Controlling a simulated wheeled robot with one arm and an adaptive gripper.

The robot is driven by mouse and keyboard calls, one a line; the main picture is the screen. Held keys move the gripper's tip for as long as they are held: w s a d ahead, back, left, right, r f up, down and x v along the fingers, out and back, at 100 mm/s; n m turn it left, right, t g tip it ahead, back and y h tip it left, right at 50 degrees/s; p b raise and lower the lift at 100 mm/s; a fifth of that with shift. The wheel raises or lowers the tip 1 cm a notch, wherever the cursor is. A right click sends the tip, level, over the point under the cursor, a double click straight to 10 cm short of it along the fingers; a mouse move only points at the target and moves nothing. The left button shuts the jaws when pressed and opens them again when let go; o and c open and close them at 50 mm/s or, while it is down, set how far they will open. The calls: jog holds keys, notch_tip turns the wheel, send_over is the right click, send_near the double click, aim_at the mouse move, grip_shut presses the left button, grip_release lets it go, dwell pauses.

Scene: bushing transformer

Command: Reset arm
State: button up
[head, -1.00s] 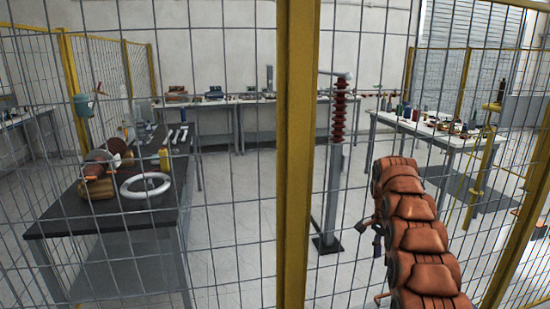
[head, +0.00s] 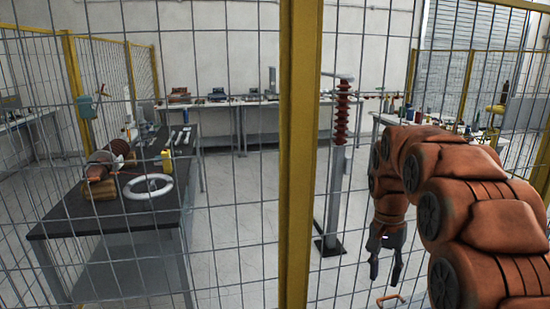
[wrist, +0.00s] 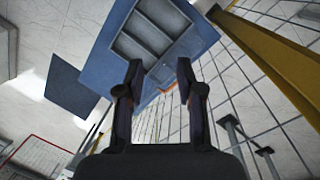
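My arm (head: 465,200) is orange and segmented, and it is bent over at the right of the head view. My gripper (head: 386,268) hangs from its end with the dark fingers pointing down and spread apart. In the wrist view my gripper (wrist: 159,75) shows two dark fingers with a clear gap and nothing held between them. A blue case with grey compartments (wrist: 152,28) lies beyond the fingertips in that view, and I cannot tell how far away it is.
A mesh fence with a yellow post (head: 298,150) stands close in front. Behind it are a dark-topped table (head: 75,218) with a white ring (head: 148,186) and a red ribbed bushing on a grey post (head: 341,120). A cluttered table stands at the right back.

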jog(key=s+a+f+n, duration=0.1)
jog(key=s+a+n, duration=0.1)
jog(key=s, duration=0.8)
jog(key=s+a+f+n, duration=0.2)
jog(key=s+n, duration=0.1)
jog(key=s, duration=0.8)
jog(key=s+a+f+n, duration=0.1)
jog(key=s+a+n, duration=0.1)
jog(key=s, duration=0.8)
jog(key=shift+s+a+f, duration=0.25)
jog(key=shift+s+a, duration=0.15)
